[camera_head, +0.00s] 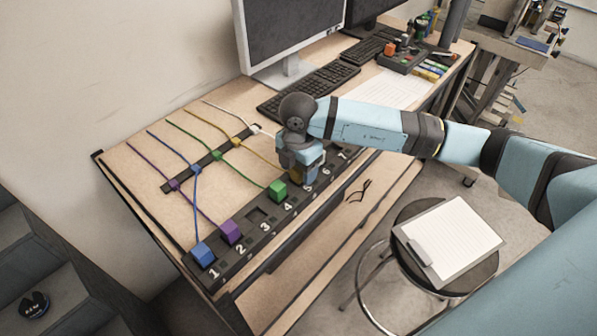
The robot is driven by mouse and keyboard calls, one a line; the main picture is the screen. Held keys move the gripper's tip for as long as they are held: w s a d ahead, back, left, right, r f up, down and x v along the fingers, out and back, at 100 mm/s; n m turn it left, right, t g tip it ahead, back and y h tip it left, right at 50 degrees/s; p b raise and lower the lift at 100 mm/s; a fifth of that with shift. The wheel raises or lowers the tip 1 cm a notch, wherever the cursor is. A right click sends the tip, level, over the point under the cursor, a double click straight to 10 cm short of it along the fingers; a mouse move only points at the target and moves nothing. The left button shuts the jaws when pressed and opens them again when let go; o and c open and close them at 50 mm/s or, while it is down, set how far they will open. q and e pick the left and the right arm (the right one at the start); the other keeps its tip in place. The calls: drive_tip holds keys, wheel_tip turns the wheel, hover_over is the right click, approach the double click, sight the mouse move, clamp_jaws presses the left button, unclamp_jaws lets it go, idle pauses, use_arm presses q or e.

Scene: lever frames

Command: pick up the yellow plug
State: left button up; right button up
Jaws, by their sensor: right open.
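The yellow plug (296,176) is at the numbered socket strip (243,263), near number 5, and mostly hidden by my right gripper. A yellow cable (262,155) runs to it from the dark bar on the desk. My right gripper (299,172) points down over the yellow plug with its jaws open. I cannot tell whether the fingers touch the plug. My left gripper is not in view.
A green plug (278,189), a purple plug (231,231) and a blue plug (203,254) stand along the strip. Keyboards (322,85) and a monitor (290,35) are behind. A stool with a clipboard (450,240) stands at the front right.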

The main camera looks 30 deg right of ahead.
drive_tip(key=shift+f, duration=0.2)
drive_tip(key=c, duration=1)
drive_tip(key=shift+r, duration=0.1)
